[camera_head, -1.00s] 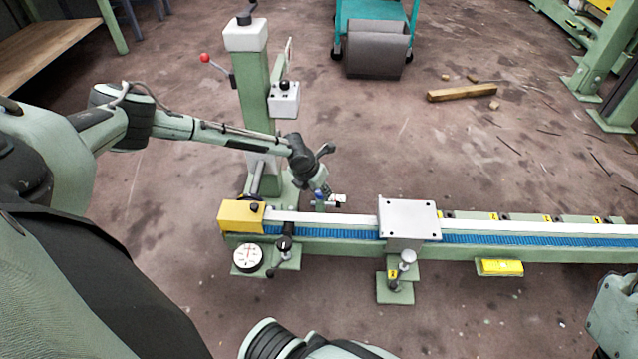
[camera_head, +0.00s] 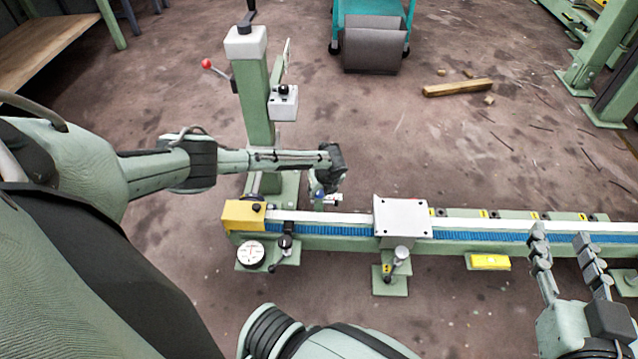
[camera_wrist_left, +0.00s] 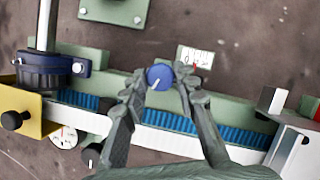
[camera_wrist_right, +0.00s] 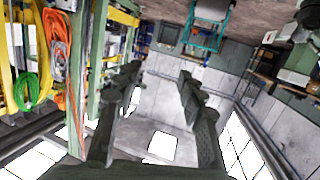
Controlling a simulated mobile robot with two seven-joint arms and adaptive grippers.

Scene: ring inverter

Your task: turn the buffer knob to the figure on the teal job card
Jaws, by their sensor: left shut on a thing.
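A small blue knob (camera_wrist_left: 160,77) with a white pointer line sits on the green rail edge in the left wrist view. My left gripper (camera_wrist_left: 159,82) has its fingers on either side of it and is shut on it. In the head view the gripper (camera_head: 321,187) is behind the rail, and the knob is a small blue spot (camera_head: 318,195). A white scale plate with a red needle (camera_wrist_left: 195,57) is beside the knob; its figures are too small to read. My right gripper (camera_head: 561,238) is open and empty over the rail's right part. I see no readable teal job card.
A grey block (camera_head: 402,218) straddles the rail. A yellow end block (camera_head: 243,215), a round dial (camera_head: 250,253) and small levers are at the rail's left end. A green column (camera_head: 256,95) stands behind. A teal cart (camera_head: 372,15) is on the floor beyond.

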